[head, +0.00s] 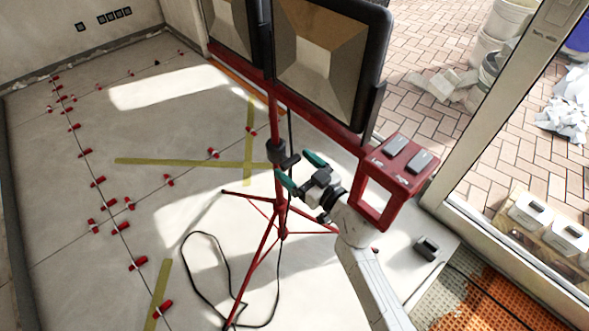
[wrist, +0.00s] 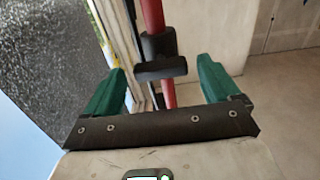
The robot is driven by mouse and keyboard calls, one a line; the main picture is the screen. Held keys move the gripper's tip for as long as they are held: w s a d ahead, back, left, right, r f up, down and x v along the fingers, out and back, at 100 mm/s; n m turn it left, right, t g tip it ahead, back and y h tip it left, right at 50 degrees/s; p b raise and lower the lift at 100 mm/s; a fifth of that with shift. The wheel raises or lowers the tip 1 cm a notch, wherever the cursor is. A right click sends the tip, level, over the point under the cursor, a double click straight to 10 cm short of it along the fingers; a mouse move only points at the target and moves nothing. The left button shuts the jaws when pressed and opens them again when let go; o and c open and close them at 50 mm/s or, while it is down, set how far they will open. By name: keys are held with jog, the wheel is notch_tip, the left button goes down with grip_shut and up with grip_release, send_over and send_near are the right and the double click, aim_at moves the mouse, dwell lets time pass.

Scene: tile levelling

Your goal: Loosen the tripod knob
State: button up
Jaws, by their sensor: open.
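The tripod knob (head: 289,161) is a black lever-like piece on a black collar around the red tripod pole (head: 274,113). In the wrist view the knob (wrist: 160,68) lies between and beyond the two green fingertips of my gripper (wrist: 163,84). In the head view my gripper (head: 300,170) is beside the pole at the height of the knob, with its green fingers spread. It is open and holds nothing. I cannot tell whether a finger touches the knob.
A large work lamp (head: 330,60) is mounted above on the tripod. A red switch box (head: 408,160) hangs right of my gripper. The tripod legs (head: 257,258) and a black cable (head: 187,275) spread over the tiled floor, where several red levelling clips (head: 138,263) stand.

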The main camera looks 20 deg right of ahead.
jog(key=shift+w+a, duration=0.2)
jog(key=shift+w, duration=0.25)
jog(key=c, duration=1.1)
